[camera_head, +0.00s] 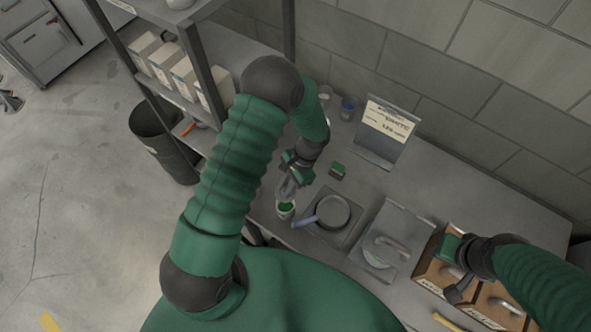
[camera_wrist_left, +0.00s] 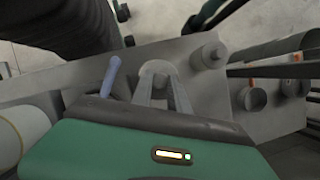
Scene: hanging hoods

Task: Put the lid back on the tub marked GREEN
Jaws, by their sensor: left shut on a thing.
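A small pale tub (camera_head: 286,213) with green at its top stands near the front edge of the bench in the head view. Any marking on it is too small to read. My left gripper (camera_head: 288,190) is just above and behind this tub, pointing down. In the left wrist view its fingers (camera_wrist_left: 165,92) are closed on a pale round thing (camera_wrist_left: 156,68), which may be the lid; I cannot tell for sure. Whether it touches the tub is hidden. My right gripper (camera_head: 459,284) is over a wooden box at the right; its jaw gap is unclear.
A small green-topped block (camera_head: 337,170) sits behind. A sign (camera_head: 386,130) stands near the wall. A wooden box (camera_head: 436,270) holds tools. A dark bin (camera_head: 165,145) stands left.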

